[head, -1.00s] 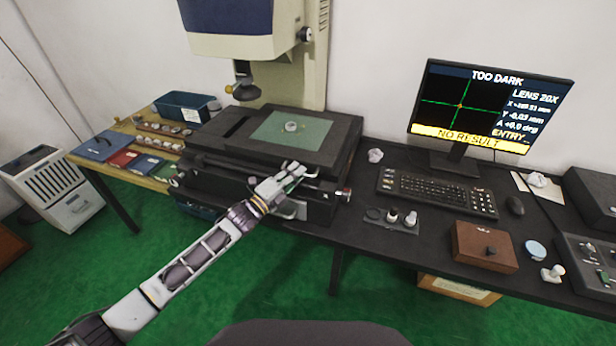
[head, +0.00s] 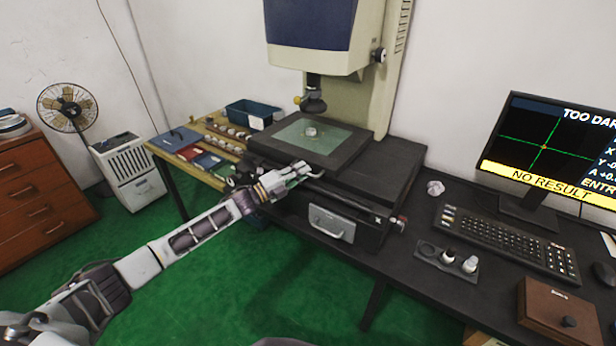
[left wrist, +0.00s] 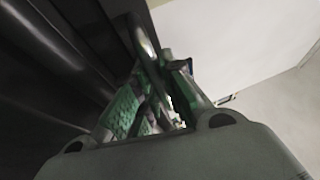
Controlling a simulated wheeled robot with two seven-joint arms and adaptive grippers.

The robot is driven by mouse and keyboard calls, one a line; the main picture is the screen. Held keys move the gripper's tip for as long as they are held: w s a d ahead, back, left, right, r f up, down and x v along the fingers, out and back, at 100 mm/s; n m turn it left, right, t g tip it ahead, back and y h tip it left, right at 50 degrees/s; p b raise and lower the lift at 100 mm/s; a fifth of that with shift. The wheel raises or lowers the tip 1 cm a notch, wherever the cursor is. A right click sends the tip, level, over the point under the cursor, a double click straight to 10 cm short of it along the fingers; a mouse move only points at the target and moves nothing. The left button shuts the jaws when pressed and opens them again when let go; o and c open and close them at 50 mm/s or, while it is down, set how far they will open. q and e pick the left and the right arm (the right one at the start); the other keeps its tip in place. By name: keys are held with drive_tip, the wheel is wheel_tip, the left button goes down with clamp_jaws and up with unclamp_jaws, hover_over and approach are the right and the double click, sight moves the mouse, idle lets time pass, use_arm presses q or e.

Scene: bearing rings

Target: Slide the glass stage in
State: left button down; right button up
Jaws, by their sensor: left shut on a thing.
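The glass stage (head: 290,132) is a pale green glass plate in a dark frame on top of the black measuring machine base in the head view. A small metal ring (head: 311,132) lies on the glass, below the lens (head: 313,104). My left gripper (head: 300,172) is at the front edge of the stage frame. In the left wrist view, its green-padded fingers (left wrist: 155,95) are shut around a grey metal bar, the stage handle (left wrist: 146,42). The contact is partly hidden by the fingers. My right gripper is not in view.
A side table with a blue bin (head: 250,113) and several trays of rings stands left of the machine. The monitor (head: 548,150), keyboard (head: 505,240) and a wooden box (head: 560,315) are on the desk at right. The bared black base top (head: 385,172) is clear.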

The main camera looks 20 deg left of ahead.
use_arm(q)
drive_tip(key=shift+w+a, duration=0.1)
drive_tip(key=shift+a, duration=0.05)
drive_tip(key=c, duration=1.8)
unclamp_jaws()
drive_tip(key=shift+a, duration=0.1)
drive_tip(key=shift+f, duration=0.1)
drive_tip(key=v, duration=1.2)
